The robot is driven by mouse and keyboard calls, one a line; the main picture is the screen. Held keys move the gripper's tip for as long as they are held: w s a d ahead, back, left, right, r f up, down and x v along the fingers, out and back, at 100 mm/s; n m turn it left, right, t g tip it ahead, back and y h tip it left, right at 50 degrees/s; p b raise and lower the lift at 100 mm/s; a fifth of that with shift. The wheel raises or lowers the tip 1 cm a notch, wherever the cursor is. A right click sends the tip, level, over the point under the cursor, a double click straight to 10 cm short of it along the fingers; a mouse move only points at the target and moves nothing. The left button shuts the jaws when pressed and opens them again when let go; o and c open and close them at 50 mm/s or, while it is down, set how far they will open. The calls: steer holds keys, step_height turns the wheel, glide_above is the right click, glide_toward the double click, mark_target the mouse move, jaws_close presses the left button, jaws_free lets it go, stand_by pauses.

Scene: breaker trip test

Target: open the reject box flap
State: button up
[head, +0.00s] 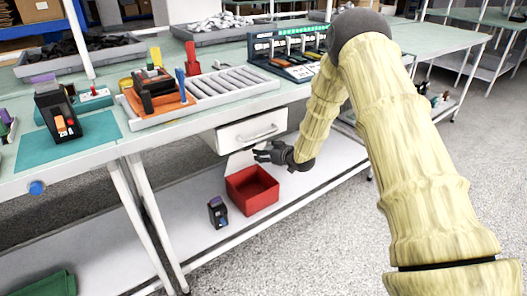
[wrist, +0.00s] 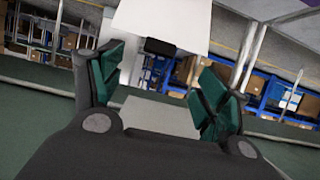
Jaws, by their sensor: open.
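The red reject box (head: 252,190) stands on the white lower shelf, its top open to view. A pale panel (head: 239,161) rises at its back edge, below the drawer; it looks like the flap, but its hinge is hidden. My gripper (head: 259,152) is above the back of the box, close to the panel, fingers pointing left. In the wrist view my gripper (wrist: 162,92) is open, with nothing between its green-padded fingers. A white panel (wrist: 165,18) with a dark piece (wrist: 160,47) at its lower edge shows beyond the fingers. Contact cannot be told.
A white drawer (head: 248,132) with a grey handle hangs under the bench just above my gripper. A dark breaker (head: 218,212) stands on the shelf left of the box. The bench top (head: 105,150) carries trays, a roller track and a test rack.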

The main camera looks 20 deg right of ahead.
steer(key=c, duration=0.3)
steer(key=shift+f+b, duration=0.35)
steer(key=shift+b, duration=0.05)
steer(key=c, duration=0.3)
steer(key=f+t+b, duration=0.1)
steer(key=f+b, duration=0.1)
steer(key=a+f+t+y+b, duration=0.1)
steer(key=f+b, duration=0.1)
steer(key=b, duration=0.1)
steer(key=shift+w+a+f, duration=0.1)
steer(key=shift+f, duration=0.15)
jaws_close()
steer(key=s+d+f+t+y+b, duration=0.1)
steer(key=s+d+f+t+b, duration=0.1)
steer(key=s+f+t+b, duration=0.4)
steer(key=w+a+r+b, duration=0.1)
steer(key=w+r+b, duration=0.2)
steer(key=w, duration=0.4)
steer(key=w+a+r+t+b, duration=0.1)
steer(key=w+a+r+b, duration=0.1)
steer(key=w+b, duration=0.3)
steer(key=shift+w+a+r, duration=0.3)
steer(key=shift+w+r, duration=0.55)
steer(key=shift+w, duration=0.15)
